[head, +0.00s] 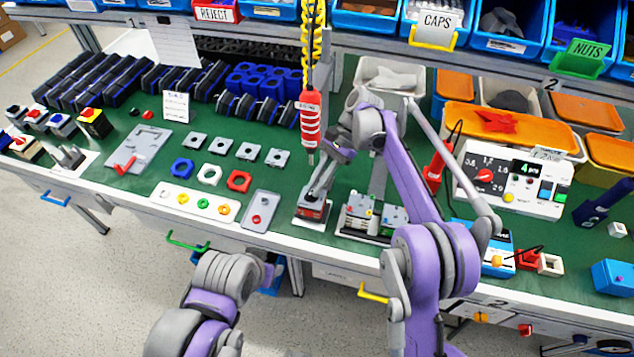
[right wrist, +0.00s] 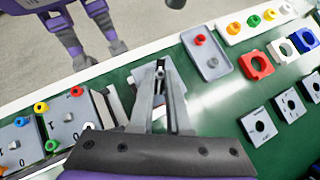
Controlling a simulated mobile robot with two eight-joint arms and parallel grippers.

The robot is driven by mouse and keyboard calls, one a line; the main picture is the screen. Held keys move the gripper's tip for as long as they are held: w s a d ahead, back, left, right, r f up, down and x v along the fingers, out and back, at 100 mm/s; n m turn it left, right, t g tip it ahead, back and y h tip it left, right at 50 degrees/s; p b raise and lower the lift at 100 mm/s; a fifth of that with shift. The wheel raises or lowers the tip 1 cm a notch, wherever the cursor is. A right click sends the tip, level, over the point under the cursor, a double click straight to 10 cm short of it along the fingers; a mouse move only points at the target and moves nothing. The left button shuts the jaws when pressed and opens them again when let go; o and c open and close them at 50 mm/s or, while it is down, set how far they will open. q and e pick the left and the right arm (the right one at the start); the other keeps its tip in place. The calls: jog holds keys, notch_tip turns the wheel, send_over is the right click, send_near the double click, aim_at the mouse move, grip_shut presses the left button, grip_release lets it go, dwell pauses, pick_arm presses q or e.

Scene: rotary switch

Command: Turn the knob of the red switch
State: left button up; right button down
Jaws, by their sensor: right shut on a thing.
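The red switch (head: 312,210) is a small box with red on its front, on a pale plate near the front edge of the green bench in the head view. My right gripper (head: 316,190) comes down onto its top from above. In the right wrist view my right gripper's fingers (right wrist: 160,78) are close together, shut on a small part that I take to be the knob. The fingers hide most of the knob and the switch, so its pointer angle cannot be read. My left arm shows at the bottom of the head view, but its gripper does not show.
A red screwdriver (head: 310,122) hangs on a yellow coiled cord just behind my right gripper. Grey boxes with coloured buttons (head: 358,214) stand close to the right of the switch. A grey plate with a red knob (head: 260,212) lies to its left.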

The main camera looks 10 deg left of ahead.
jog(key=c, duration=0.9)
grip_release()
pick_arm(q)
jog(key=r+p, duration=0.2)
jog(key=w+r+p, duration=0.1)
jog(key=r, duration=0.1)
jog(key=shift+w+r+p, duration=0.2)
jog(key=shift+r+p, duration=0.05)
jog(key=shift+p, duration=0.1)
pick_arm(e)
jog(key=v, duration=1.1)
pick_arm(q)
jog(key=shift+s, duration=0.1)
pick_arm(e)
jog(key=shift+s, duration=0.1)
